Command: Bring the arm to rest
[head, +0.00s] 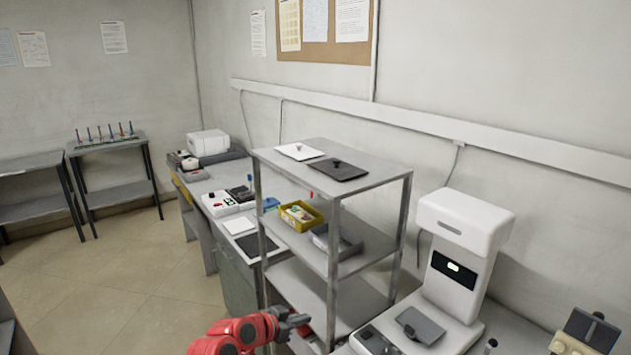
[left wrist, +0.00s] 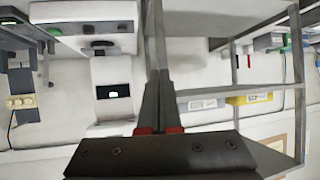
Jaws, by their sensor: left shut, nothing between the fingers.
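My left arm is red and comes in at the bottom of the head view. Its dark gripper (head: 293,322) is in front of the lower part of the grey metal rack (head: 332,262). In the left wrist view the two grey fingers (left wrist: 158,75) lie together, shut, with nothing between them. The rack also shows there, to the right of the fingers (left wrist: 235,63). My right gripper is not in view.
The rack's top holds a white plate (head: 299,151) and a black plate (head: 337,169); a yellow bin (head: 301,215) is on a shelf below. A white machine (head: 462,250) stands right of the rack. Open tiled floor (head: 140,285) lies to the left.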

